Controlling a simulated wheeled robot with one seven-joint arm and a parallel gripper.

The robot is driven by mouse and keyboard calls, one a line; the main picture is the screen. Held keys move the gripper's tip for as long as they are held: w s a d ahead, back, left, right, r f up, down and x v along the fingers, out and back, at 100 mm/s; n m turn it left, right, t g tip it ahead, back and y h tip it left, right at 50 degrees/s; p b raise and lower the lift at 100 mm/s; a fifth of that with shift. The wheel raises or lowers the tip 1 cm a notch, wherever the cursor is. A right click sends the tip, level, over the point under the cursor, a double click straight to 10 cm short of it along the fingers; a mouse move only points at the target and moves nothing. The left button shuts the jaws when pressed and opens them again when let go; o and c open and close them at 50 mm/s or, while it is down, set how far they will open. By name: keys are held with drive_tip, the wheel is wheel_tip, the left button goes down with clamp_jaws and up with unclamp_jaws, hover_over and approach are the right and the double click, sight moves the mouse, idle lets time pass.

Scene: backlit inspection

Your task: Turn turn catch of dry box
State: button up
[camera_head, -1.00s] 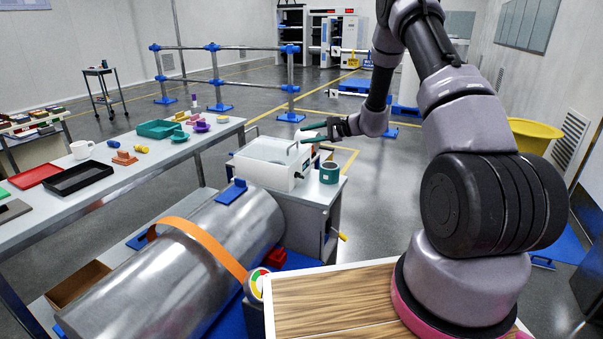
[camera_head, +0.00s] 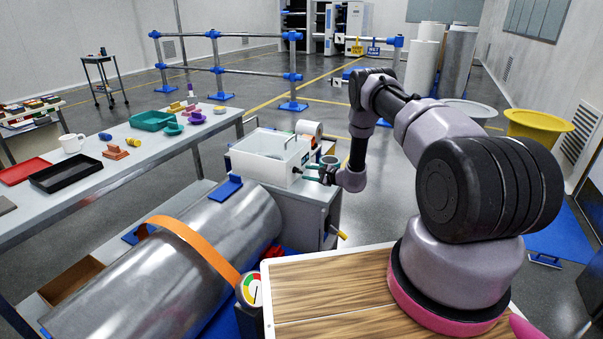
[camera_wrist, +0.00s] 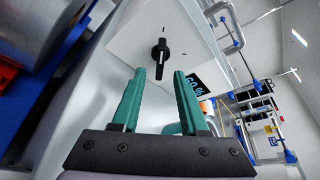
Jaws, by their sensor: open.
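The bar is roughly upright in that picture. My gripper (camera_wrist: 158,80) has green fingers, open and empty. The tips point at the knob, one on each side of its lower end in the picture; I cannot tell whether they touch. In the head view my gripper (camera_head: 318,173) is beside the box's right-hand face, and the knob is hard to make out.
A display reading 60 % (camera_wrist: 196,84) sits right of the knob. A green cup-like cylinder (camera_head: 329,160) stands close behind my gripper. A yellow-tipped handle (camera_head: 341,235) sticks out of the cabinet below. A large metal cylinder (camera_head: 170,265) lies left.

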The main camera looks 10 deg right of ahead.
sight(301, 172)
drive_tip(key=shift+x, duration=2.3)
drive_tip(key=shift+c, duration=0.3)
clamp_jaws()
